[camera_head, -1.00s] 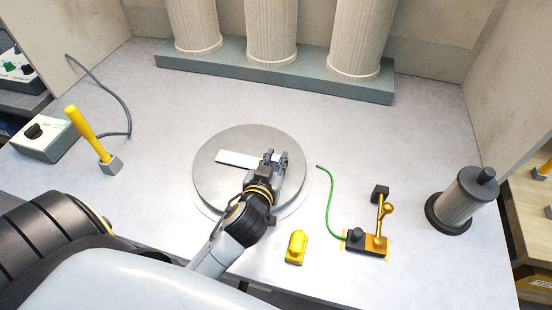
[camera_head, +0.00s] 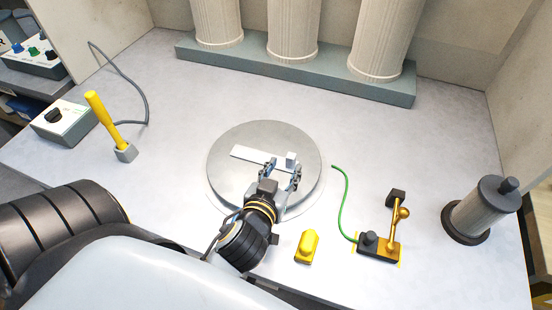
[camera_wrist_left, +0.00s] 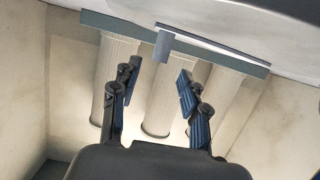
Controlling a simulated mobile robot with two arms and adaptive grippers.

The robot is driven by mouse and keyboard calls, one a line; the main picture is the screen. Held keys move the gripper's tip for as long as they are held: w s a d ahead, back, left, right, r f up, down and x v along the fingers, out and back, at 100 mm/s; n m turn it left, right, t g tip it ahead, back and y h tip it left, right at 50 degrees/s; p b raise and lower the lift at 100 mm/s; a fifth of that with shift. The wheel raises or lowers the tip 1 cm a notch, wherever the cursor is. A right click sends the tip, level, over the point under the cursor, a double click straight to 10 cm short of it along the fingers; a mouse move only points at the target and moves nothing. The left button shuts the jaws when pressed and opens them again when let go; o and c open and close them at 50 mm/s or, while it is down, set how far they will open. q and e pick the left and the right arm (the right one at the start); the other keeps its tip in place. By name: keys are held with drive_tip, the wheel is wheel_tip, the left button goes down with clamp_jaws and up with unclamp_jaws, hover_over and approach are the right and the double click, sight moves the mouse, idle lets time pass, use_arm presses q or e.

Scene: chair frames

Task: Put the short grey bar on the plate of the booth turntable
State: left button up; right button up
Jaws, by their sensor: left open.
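The round grey plate of the turntable (camera_head: 232,185) sits on the booth table. A flat pale grey bar (camera_head: 254,154) lies across it. A short light grey block (camera_head: 291,158) stands upright at the bar's right end; I cannot tell whether the two are one piece. In the left wrist view, which is upside down, the bar (camera_wrist_left: 225,46) and block (camera_wrist_left: 163,44) show at the top. My left gripper (camera_head: 283,171) is open over the plate, its tips just on the near side of the block; it holds nothing. My right gripper is not in view.
Fluted columns on a green-grey base (camera_head: 300,72) stand behind. A yellow-handled tool (camera_head: 105,120) and grey switch box (camera_head: 62,122) are left. A yellow block (camera_head: 307,246), a lever device (camera_head: 380,245) with green cable and a dark-capped cylinder (camera_head: 481,210) stand right.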

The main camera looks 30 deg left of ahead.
use_arm(q)
drive_tip(key=v, duration=0.5)
drive_tip(key=shift+s+r, duration=0.15)
drive_tip(key=shift+s, duration=0.2)
